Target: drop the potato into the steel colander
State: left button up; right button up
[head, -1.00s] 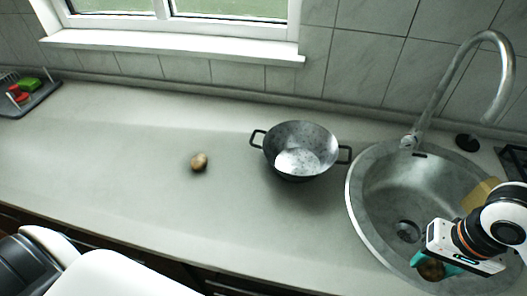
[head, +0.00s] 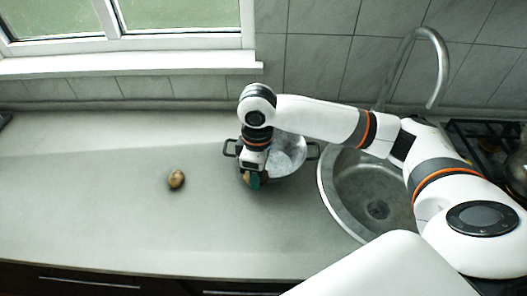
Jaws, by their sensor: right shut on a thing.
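The steel colander (head: 291,150), a grey perforated bowl with two dark handles, stands on the counter left of the sink. My right gripper (head: 254,181) is over the colander's near left side, pointing down. Another brown, roundish potato-like thing (head: 176,179) lies on the counter left of the colander. My left gripper is not in view.
The round steel sink (head: 337,205) is to the right, partly behind my right arm, with a tall curved tap (head: 438,65) behind it. A dark hob (head: 485,130) is at the far right. The counter (head: 90,200) at left is clear. A tiled wall and window are behind.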

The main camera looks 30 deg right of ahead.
jog(key=w+d+r+n+h+p, duration=0.1)
jog(key=w+d+n+p, duration=0.45)
jog(key=n, duration=0.55)
jog(key=w+d+r+n+p, duration=0.1)
jog(key=w+d+n+p, duration=0.4)
jog(key=n, duration=0.7)
notch_tip(320, 180, down, 6)
jog(key=s+b, duration=0.1)
jog(key=b, duration=0.5)
jog(key=shift+s+d+f, duration=0.25)
jog(key=shift+d, duration=0.1)
jog(key=o, duration=1.1)
jog(key=shift+r, duration=0.1)
jog(key=r, duration=0.4)
jog(key=r+b, duration=0.1)
jog(key=r, duration=0.3)
jog(key=r+b, duration=0.1)
jog(key=r, duration=0.3)
jog(key=shift+w+a, duration=0.1)
jog(key=shift+a, duration=0.15)
